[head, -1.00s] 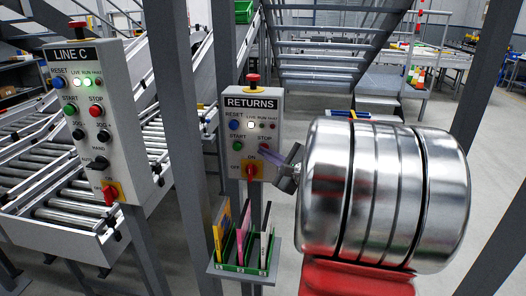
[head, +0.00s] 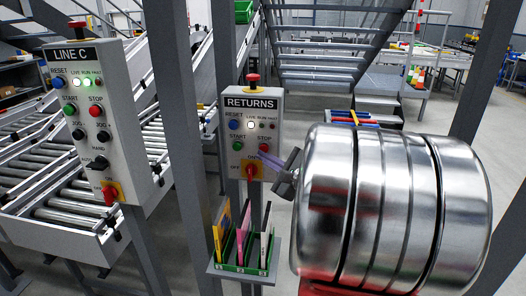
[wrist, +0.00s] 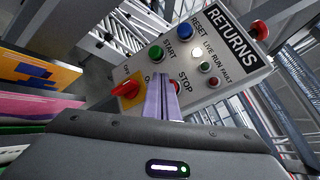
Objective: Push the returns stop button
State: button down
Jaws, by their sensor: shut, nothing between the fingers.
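The returns panel (head: 253,103) is a grey box with a RETURNS label, and it also fills the upper middle of the wrist view (wrist: 237,62). Its red stop button (head: 263,147) is under the STOP label, right of the green start button (head: 238,146). In the wrist view only a bit of the stop button (wrist: 178,87) shows beside my fingers. My gripper (head: 261,155) is shut and empty, its fingertips at the panel's lower right, close by the stop button. The fingers also show in the wrist view (wrist: 161,82). I cannot tell whether they touch the button.
A red and yellow rotary switch (head: 251,172) is just below the fingertips. A red mushroom button (head: 253,78) tops the panel. A tray of folders (head: 243,268) hangs below. A grey post (head: 182,110) separates it from the LINE C panel (head: 92,120) at left.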

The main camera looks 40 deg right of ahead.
jog(key=s+a, duration=0.1)
jog(key=a, duration=0.1)
jog(key=s+a, duration=0.2)
dwell(0.5)
dwell(0.7)
jog(key=a+f+n+g+y, duration=0.2)
jog(key=a+n+g+y, duration=0.3)
jog(key=a, duration=0.8)
jog(key=a+f+n+g+y, duration=0.1)
jog(key=a+f+n+y, duration=0.15)
jog(key=a+n, duration=0.7)
jog(key=s+a+f+n+g, duration=0.3)
jog(key=s+a+n+g, duration=0.2)
jog(key=s+a, duration=0.4)
jog(key=s+n+h, duration=0.1)
jog(key=n, duration=0.1)
jog(key=s+n+h, duration=0.2)
jog(key=n, duration=0.1)
jog(key=s+r+n+h, duration=0.1)
jog(key=s+n+h, duration=0.1)
jog(key=n, duration=0.1)
jog(key=shift+d+h, duration=0.25)
jog(key=shift+d, duration=0.05)
